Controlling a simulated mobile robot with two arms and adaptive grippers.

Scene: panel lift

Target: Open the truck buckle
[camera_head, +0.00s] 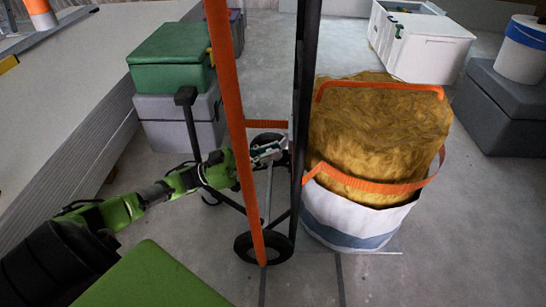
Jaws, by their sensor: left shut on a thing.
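The truck is an upright hand truck with a black post (305,110) and a black wheel (264,247) at its foot. A long orange upright (232,105), bar or strap, runs down in front of it. A short orange band (266,124) crosses between the two. My left arm comes in from the left and passes behind the orange upright. My left gripper (268,151) is at the truck between the uprights, closed on a small pale metallic part that looks like the buckle. Fingers and buckle are small and partly hidden, so the buckle's state cannot be told. My right gripper is not in view.
A white bag of yellow-brown fill (345,217) with orange handles stands close to the truck's right. Green (170,60) and grey (180,120) boxes stand behind left, near stacked panels (80,110). A white cooler (425,50) is at back right. Bare floor lies at front right.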

